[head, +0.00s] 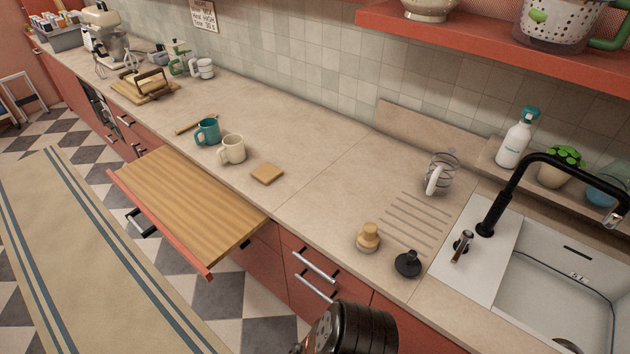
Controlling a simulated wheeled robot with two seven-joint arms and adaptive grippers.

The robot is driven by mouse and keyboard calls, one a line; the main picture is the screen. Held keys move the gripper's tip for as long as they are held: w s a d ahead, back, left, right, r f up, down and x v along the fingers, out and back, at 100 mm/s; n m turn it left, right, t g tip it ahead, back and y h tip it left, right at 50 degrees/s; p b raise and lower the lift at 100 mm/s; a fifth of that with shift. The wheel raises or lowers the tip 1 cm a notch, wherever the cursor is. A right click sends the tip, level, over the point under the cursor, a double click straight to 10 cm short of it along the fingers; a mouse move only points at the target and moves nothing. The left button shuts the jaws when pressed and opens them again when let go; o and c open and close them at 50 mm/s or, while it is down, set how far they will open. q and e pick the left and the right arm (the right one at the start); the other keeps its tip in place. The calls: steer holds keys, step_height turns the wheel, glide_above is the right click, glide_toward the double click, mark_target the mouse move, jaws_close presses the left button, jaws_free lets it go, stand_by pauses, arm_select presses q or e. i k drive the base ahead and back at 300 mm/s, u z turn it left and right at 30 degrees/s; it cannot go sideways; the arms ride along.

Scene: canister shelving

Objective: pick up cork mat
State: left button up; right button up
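A small square tan mat (267,173), which looks like the cork mat, lies flat on the beige countertop (310,125) near its front edge. It is just right of a cream mug (232,149) and apart from it. Nothing covers the mat.
A teal mug (207,131) stands left of the cream mug. A wooden pull-out board (180,195) sticks out below the counter. A glass mug (440,172), a wooden-knobbed item (368,238) and the sink (555,290) are to the right.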

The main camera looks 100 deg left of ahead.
mark_target(266, 172)
steer(key=i, duration=0.5)
steer(key=u, duration=4.6)
